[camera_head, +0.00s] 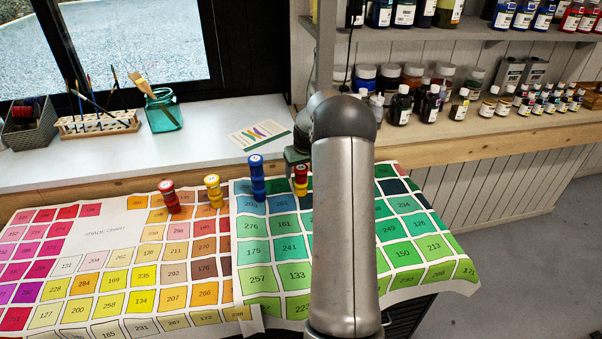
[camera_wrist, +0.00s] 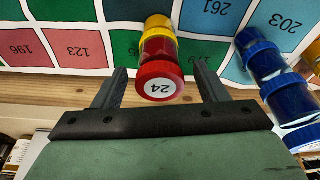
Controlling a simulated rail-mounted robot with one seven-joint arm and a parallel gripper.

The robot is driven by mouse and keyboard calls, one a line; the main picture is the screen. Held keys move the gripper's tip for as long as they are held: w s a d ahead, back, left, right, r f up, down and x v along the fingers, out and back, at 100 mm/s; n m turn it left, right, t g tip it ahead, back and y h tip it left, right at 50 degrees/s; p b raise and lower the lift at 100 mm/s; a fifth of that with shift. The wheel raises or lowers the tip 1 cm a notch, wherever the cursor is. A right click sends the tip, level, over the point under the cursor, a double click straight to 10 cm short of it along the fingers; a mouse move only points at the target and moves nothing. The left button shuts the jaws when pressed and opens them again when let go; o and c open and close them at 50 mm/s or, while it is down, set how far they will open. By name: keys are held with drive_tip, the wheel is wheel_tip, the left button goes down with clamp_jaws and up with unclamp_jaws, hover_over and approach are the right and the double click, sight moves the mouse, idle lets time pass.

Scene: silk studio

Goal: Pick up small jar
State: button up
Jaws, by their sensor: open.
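A small stacked jar column with a red lid marked 24 on top and yellow at its base (camera_head: 301,180) stands upright on the colour chart. In the wrist view its red lid (camera_wrist: 160,85) lies between the two fingers of my open gripper (camera_wrist: 160,72), with a gap on each side. My gripper (camera_head: 296,156) is at the top of this stack in the head view, partly hidden by my arm. I cannot tell how far down the fingers reach. A blue jar stack (camera_head: 257,177) stands just left in the head view; it also shows in the wrist view (camera_wrist: 265,68).
A yellow-topped stack (camera_head: 213,190) and a red stack (camera_head: 169,197) stand further left on the chart (camera_head: 130,290). Behind are a white windowsill (camera_head: 200,150), a green glass jar with brushes (camera_head: 163,112), and shelves of paint bottles (camera_head: 470,60).

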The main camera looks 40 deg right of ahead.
drive_tip(key=shift+w+d+f, duration=0.1)
drive_tip(key=shift+w+f, duration=0.1)
drive_tip(key=shift+f, duration=0.45)
drive_tip(key=c, duration=1.1)
drive_tip(key=shift+r, duration=0.2)
